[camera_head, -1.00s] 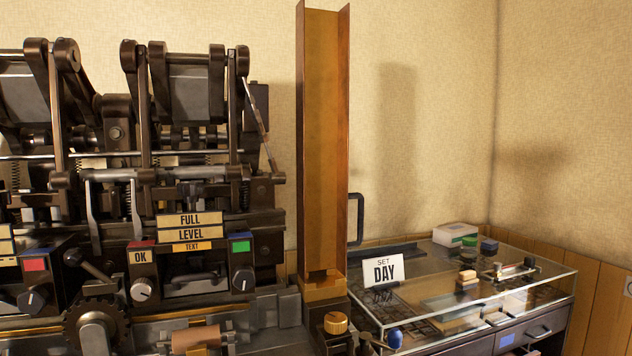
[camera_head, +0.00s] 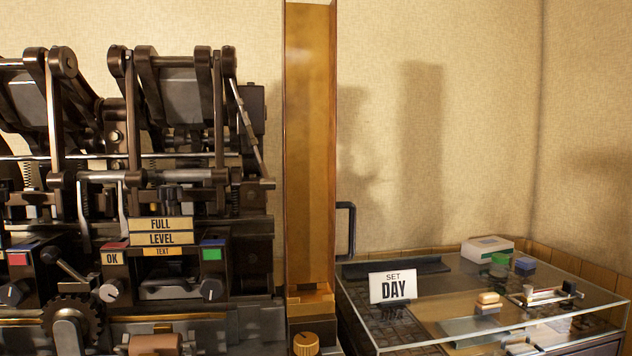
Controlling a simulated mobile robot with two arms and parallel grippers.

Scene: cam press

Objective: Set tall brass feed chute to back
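The tall brass feed chute (camera_head: 310,150) stands upright in the middle of the head view, an open-fronted channel with its top cut off by the frame edge. Its foot sits on a brass block (camera_head: 310,303). A ribbed brass knob (camera_head: 305,343) is below that block. The dark cam press (camera_head: 150,180) fills the left side, with plates reading FULL, LEVEL and TEXT (camera_head: 162,251). Neither of my grippers shows in the view.
A glass-topped case (camera_head: 430,300) stands right of the chute. On it are a SET DAY card (camera_head: 392,287), a white box (camera_head: 487,248) and several small blocks. A dark handle loop (camera_head: 346,228) rises beside the chute. A bare wall is behind.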

